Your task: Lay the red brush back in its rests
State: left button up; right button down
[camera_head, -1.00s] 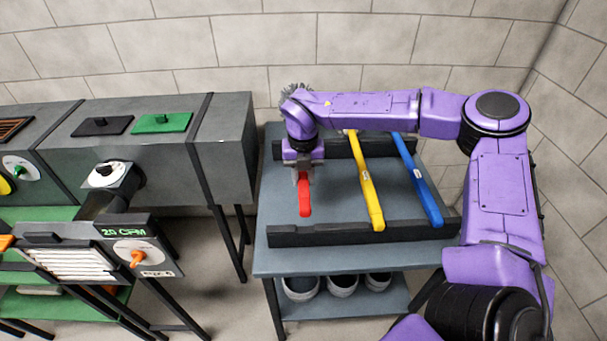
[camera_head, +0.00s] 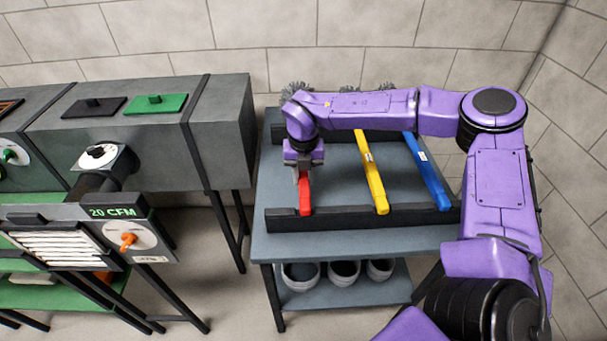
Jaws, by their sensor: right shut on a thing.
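The red brush (camera_head: 305,195) is at the left end of the rack on the table. My right gripper (camera_head: 304,172) points down and is shut on its handle. The near end of the handle overlaps the dark front rest (camera_head: 340,219); I cannot tell whether it touches it. Grey bristles (camera_head: 297,88) show behind my arm above the red brush. The arm hides the middle of the brush and much of the back rest (camera_head: 277,133). My left gripper is not in view.
A yellow brush (camera_head: 373,175) and a blue brush (camera_head: 428,172) lie across the rests to the right. Several buckets (camera_head: 343,272) stand on the lower shelf. A grey duct unit (camera_head: 220,130) stands close on the left. A tiled wall is behind.

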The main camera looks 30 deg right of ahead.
jog(key=c, duration=0.8)
grip_release()
